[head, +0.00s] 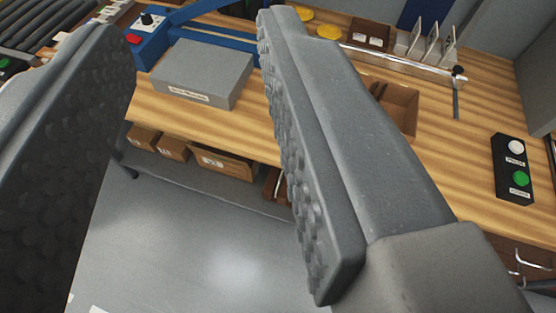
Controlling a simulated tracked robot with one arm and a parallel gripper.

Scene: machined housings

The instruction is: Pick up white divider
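Thin whitish upright plates (432,42), which look like the dividers, stand in a row in a small holder at the back right of the wooden bench. I cannot tell which of them is the white divider. My gripper (190,35) is open, with its two grey studded fingers wide apart and nothing held between them. It is above and in front of the bench, apart from the plates, which lie to the right of the right finger. That finger hides part of the bench.
A grey box (203,72) sits on the bench between the fingers. A metal rail (405,64) runs before the plates. An open brown tray (400,105) and a button box (513,167) are at right.

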